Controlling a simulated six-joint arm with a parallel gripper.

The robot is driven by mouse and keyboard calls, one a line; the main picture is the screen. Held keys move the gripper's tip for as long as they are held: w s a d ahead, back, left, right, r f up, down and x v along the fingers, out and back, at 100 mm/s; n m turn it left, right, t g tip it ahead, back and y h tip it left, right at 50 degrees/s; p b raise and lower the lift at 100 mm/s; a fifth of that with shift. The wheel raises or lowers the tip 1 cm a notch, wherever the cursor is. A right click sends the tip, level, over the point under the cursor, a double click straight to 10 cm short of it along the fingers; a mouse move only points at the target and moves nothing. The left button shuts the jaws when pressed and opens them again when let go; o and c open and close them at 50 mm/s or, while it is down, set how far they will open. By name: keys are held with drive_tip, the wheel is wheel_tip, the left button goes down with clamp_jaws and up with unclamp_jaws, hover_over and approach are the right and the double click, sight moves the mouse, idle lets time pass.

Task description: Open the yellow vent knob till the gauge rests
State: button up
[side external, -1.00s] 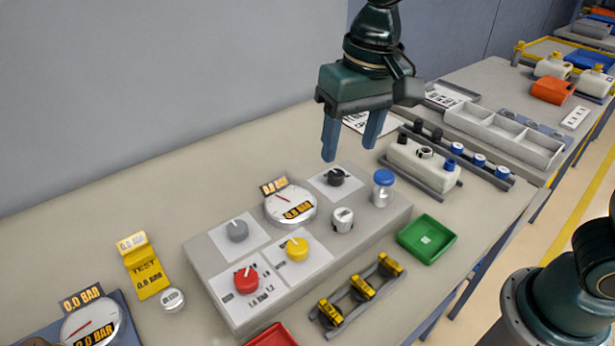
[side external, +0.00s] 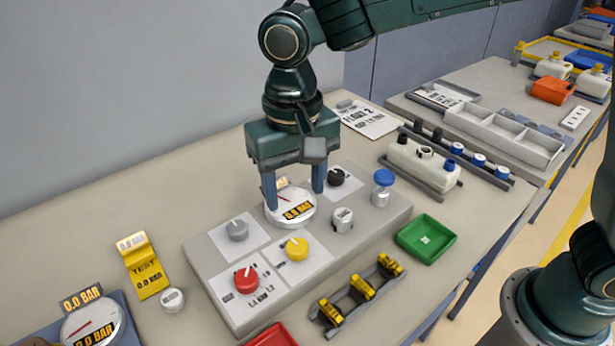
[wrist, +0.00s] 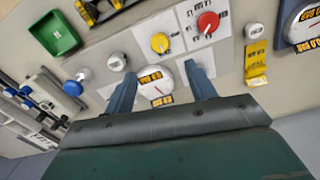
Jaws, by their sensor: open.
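The yellow vent knob (side external: 297,248) sits on a white plate on the grey panel block, to the right of the red knob (side external: 246,280). It also shows in the wrist view (wrist: 160,43), ahead of the fingertips. The round gauge (side external: 291,207) is behind the yellow knob; its display seems to read 0.0 BAR, and its dial is partly hidden by a finger. My gripper (side external: 294,200) is open and empty, pointing down above the gauge. In the wrist view its two fingers (wrist: 158,68) stand apart on either side of the gauge (wrist: 156,82).
A grey knob (side external: 237,230), a black knob (side external: 338,177) and a silver cap (side external: 342,219) share the panel (side external: 205,252). A blue-topped fitting (side external: 382,187) stands at its right end. A green tray (side external: 427,239) and a rack of yellow clips (side external: 361,289) lie in front.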

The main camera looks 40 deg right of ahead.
sight(298, 245)
wheel_tip(298, 245, down, 13)
drive_tip(key=shift+r, duration=0.2)
idle(0.4)
drive_tip(key=c, duration=1)
